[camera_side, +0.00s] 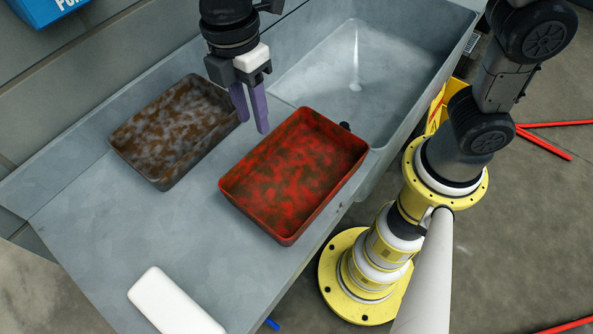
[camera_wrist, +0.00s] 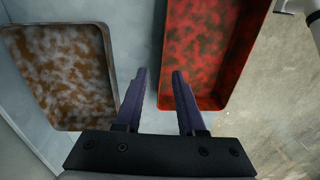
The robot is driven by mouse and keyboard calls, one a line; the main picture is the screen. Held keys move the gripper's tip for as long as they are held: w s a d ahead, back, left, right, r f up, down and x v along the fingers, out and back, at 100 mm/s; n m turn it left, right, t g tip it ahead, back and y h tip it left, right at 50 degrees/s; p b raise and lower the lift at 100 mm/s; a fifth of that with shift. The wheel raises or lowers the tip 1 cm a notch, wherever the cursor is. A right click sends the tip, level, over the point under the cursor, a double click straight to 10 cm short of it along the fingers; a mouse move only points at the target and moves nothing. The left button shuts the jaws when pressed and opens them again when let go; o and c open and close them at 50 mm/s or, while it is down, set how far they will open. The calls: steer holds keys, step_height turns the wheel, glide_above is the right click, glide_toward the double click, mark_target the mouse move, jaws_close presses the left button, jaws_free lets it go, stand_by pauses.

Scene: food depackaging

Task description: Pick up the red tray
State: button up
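The red tray (camera_side: 293,172) is a rectangular open tray with dark mottling, lying on the grey metal counter near its front edge. In the wrist view the red tray (camera_wrist: 207,50) is at the upper right. My gripper (camera_side: 254,116) is above the counter, between the red tray and a brown tray, with its purple fingers pointing down. In the wrist view my gripper's fingers (camera_wrist: 159,75) are apart with nothing between them. The fingertips appear above the trays, close to the red tray's edge, and no contact is visible.
The brown-grey tray (camera_side: 173,130) lies to the left of the red tray; it also shows in the wrist view (camera_wrist: 66,75). A sink basin (camera_side: 392,62) is behind to the right. A white block (camera_side: 172,302) is at the lower left.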

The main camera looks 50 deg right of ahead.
mark_target(260, 143)
steer(key=shift+s+f, duration=0.15)
steer(key=shift+f, duration=1.15)
steer(key=shift+s+f, duration=0.2)
steer(key=shift+f, duration=1.15)
steer(key=shift+s+f, duration=0.15)
steer(key=shift+f, duration=1.15)
jaws_close()
